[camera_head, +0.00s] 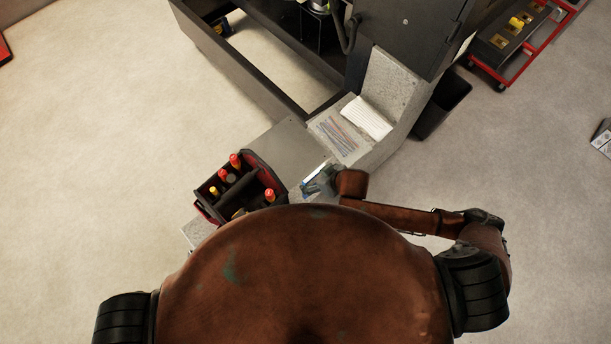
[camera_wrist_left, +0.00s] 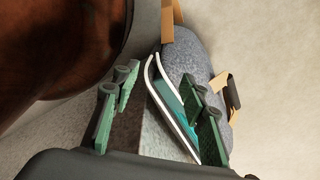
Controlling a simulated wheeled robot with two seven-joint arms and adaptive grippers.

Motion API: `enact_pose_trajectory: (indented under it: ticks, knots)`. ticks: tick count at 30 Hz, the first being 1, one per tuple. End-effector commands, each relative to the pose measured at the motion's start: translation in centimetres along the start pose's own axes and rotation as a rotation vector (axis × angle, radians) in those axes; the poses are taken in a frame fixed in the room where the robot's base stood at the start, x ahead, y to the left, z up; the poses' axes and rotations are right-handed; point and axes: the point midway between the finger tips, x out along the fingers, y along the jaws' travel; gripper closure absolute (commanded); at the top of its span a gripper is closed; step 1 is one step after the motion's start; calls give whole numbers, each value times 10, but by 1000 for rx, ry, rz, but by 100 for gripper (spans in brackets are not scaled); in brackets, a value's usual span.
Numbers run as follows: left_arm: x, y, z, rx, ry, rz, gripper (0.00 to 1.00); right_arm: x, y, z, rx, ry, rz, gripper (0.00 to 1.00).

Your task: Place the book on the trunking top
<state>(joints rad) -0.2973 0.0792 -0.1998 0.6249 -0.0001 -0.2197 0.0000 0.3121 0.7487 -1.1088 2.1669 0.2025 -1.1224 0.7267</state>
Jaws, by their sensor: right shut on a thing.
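The book (camera_head: 313,172) shows as a small pale, bluish piece at my right gripper (camera_head: 322,184) in the head view. The right gripper is shut on it, near the front side of the grey trunking top (camera_head: 284,142). My torso and arm hide part of this area. In the left wrist view the book (camera_wrist_left: 178,108) is tilted, with white edges and a teal face. It appears between the green fingers of my left gripper (camera_wrist_left: 160,112), which stand apart. I cannot tell whether they touch it. The left gripper is hidden in the head view.
A black and red tool bag (camera_head: 241,188) with several tools stands on the left part of the trunking. A dark bin (camera_head: 442,103) stands beyond. Bare grey surface shows between bag and sheet.

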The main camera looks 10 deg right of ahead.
Motion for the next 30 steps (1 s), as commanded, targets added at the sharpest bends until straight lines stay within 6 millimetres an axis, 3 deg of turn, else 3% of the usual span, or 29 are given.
enact_pose_trajectory:
  ticks: [1,4,9,17,24,30]
  knots:
    - [2,-1,-8,2,11,-1,60,12,2,-9,-1,3,2,70]
    - [7,-1,-13,3,16,-1,60,38,4,-9,0,-1,2,70]
    - [11,0,-3,2,3,0,60,68,6,-13,0,1,1,70]
    - [12,2,20,-3,-25,1,60,85,8,-15,1,1,1,70]
    - [17,1,16,-1,-22,1,60,111,8,1,-1,0,0,70]
    - [17,0,6,1,-8,0,60,111,8,1,0,1,1,70]
